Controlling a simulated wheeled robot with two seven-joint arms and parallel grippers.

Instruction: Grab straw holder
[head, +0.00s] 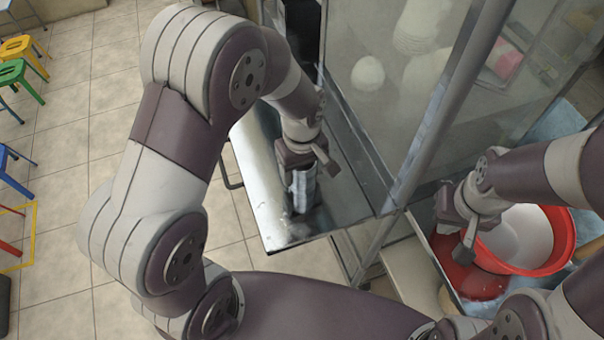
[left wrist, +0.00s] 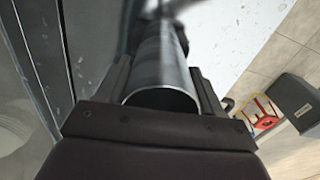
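The straw holder is an upright metal cylinder (head: 303,190) on a shiny metal side shelf (head: 266,200) in the head view. My left gripper (head: 309,165) is directly above it, with a finger on either side of its upper part. In the left wrist view, the cylinder's round rim and side (left wrist: 160,72) lie between the two fingers (left wrist: 160,88), very close to both. The fingers look open around it, and contact is not clear. No straws can be made out. My right gripper (head: 456,228) is open and empty beside a red bucket.
A glass-walled cabinet (head: 400,110) stands right of the shelf, close to my left gripper. The red bucket (head: 562,240) is at the right. Coloured stools (head: 14,72) stand on the tiled floor at the far left. A grey bin-like object (left wrist: 297,100) shows in the left wrist view.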

